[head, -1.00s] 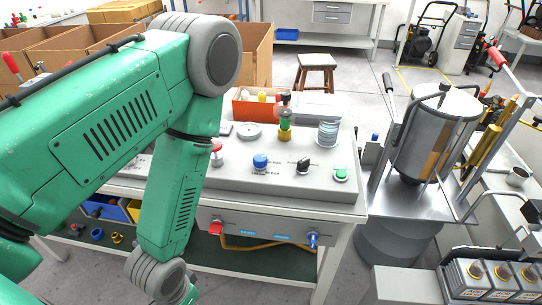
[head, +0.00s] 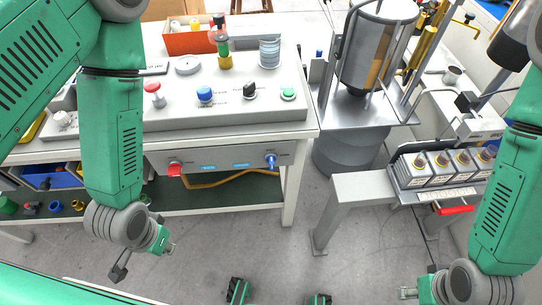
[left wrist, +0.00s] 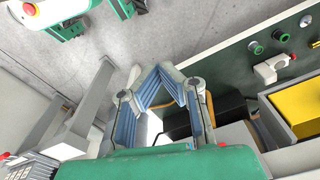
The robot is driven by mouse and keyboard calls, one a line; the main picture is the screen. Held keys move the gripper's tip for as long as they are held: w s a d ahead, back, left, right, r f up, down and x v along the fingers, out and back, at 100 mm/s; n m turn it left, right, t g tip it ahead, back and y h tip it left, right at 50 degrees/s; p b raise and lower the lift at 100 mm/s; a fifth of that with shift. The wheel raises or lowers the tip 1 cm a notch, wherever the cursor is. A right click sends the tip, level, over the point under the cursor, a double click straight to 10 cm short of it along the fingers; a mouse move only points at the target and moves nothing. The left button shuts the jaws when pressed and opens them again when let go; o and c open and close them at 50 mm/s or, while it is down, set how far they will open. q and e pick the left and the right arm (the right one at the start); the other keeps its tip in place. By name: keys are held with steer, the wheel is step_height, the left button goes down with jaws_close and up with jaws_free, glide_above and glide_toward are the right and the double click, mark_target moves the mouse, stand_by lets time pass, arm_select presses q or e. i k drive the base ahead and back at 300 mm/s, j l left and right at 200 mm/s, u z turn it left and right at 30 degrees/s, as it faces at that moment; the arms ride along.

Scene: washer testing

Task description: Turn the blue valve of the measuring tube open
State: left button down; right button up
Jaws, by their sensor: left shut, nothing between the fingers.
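The blue valve (head: 271,160) sits at the right end of the grey front panel, under the bench top. On the bench top stand an upright tube (head: 222,48) with green and yellow parts and a clear ribbed cylinder (head: 269,52); I cannot tell which is the measuring tube. My left gripper (head: 170,247) hangs low in front of the bench, left of and below the valve, apart from it. In the left wrist view its fingers (left wrist: 165,72) meet with nothing held. My right gripper (head: 408,293) is at the lower right, far from the valve; its fingers are too small to judge.
The panel also bears a red knob (head: 175,169) and a yellow hose (head: 215,181). A blue knob (head: 204,94) sits on the bench top. A bench leg (head: 291,195) stands right of the valve. A grey stand (head: 365,188) is further right.

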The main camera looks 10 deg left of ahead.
mark_target(270, 159)
steer(key=l+u, duration=0.2)
steer(key=l, duration=0.2)
steer(key=k+l+u, duration=0.2)
steer(key=l, duration=0.2)
steer(key=l+u, duration=0.2)
steer(key=l, duration=0.25)
